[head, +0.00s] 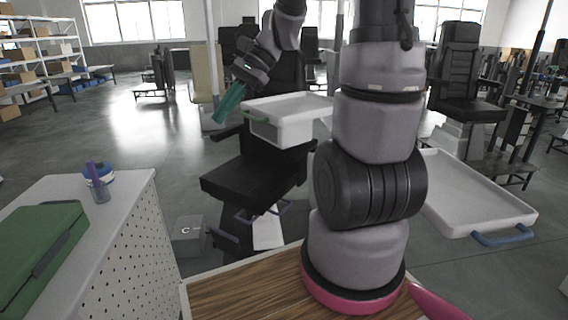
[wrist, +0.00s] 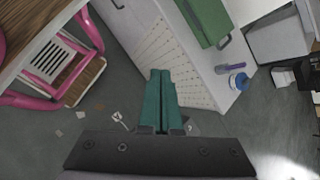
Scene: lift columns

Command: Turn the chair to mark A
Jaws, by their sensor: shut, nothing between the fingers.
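The black chair (head: 250,180) stands beyond my arm in the head view, with its seat towards the lower left. My arm and a white tray hide part of its back. My gripper (head: 225,107), with teal fingers, is raised at the upper left of the chair, apart from the seat and empty. The wrist view shows its two fingers (wrist: 160,74) pressed together, above the grey floor. A grey block with the letter C (head: 188,232) stands on the floor left of the chair. No mark A can be read in either view.
A white tray with a green handle (head: 285,127) is close to my gripper. Another white tray (head: 470,200) with a blue handle juts out right of my arm. A white cabinet (head: 130,215) at left carries a green case (head: 40,245). Open floor lies behind it.

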